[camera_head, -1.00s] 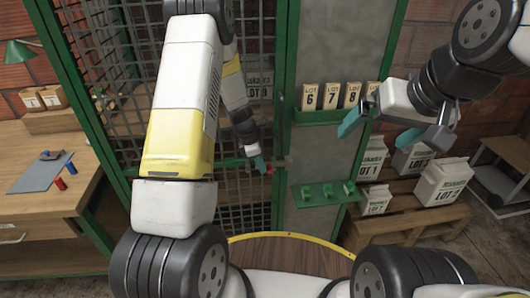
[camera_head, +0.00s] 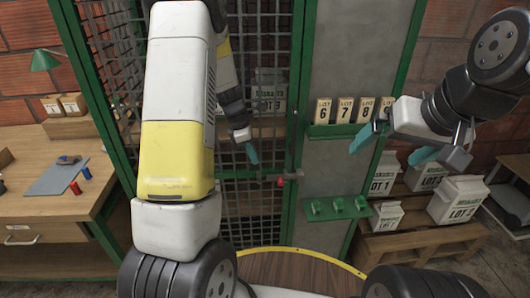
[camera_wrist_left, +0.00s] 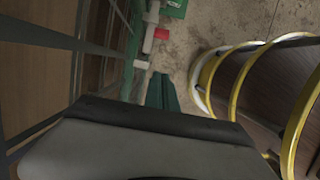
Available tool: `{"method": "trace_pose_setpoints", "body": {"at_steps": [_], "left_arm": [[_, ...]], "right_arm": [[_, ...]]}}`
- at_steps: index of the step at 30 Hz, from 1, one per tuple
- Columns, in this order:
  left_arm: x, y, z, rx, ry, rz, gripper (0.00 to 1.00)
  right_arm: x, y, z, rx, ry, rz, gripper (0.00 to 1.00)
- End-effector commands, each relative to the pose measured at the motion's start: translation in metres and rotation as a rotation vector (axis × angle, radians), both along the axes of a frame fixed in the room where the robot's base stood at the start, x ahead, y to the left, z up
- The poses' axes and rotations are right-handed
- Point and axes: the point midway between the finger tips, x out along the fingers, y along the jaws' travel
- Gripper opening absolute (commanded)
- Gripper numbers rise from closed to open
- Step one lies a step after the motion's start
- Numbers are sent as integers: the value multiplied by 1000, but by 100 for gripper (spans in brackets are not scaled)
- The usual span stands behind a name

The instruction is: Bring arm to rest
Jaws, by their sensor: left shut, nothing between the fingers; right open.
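My left arm comes in from the left past the green mesh cage door. My left gripper (camera_head: 252,153) is shut and empty in front of the mesh, above and left of a red-ended latch (camera_head: 282,181), apart from it. In the left wrist view its teal fingers (camera_wrist_left: 162,93) are together, with the red latch part (camera_wrist_left: 161,33) beyond them. My right gripper (camera_head: 391,147) is open and empty at the right, its teal fingers spread, in front of the lot cards and the bags.
Numbered lot cards (camera_head: 344,110) stand on a green ledge on the grey panel. A green rack (camera_head: 337,208) is below. White lot bags (camera_head: 458,198) sit on a wooden pallet (camera_head: 420,238). A wooden workbench (camera_head: 42,205) is at left. A yellow-rimmed round edge (camera_head: 300,252) lies in front.

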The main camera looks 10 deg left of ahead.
Motion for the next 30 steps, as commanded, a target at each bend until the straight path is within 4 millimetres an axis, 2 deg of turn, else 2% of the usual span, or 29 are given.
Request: {"method": "trace_pose_setpoints", "body": {"at_steps": [10, 14, 17, 20, 24, 30], "left_arm": [[0, 0, 2, 0, -2, -3, 0], [-5, -3, 20, -2, -36, -61, 0], [-17, -9, 53, 1, -108, -186, 0], [-40, -16, 97, 19, -212, -375, 0], [-79, -25, 150, 76, -361, -658, 0], [-144, -33, 204, 219, -555, -1063, 0]], "right_arm": [[0, 0, 0, 0, 0, 0, 100], [0, 0, 0, 0, 0, 0, 100], [0, 0, 0, 0, 0, 0, 100], [0, 0, 0, 0, 0, 0, 100], [0, 0, 0, 0, 0, 0, 100], [0, 0, 0, 0, 0, 0, 100]]}}
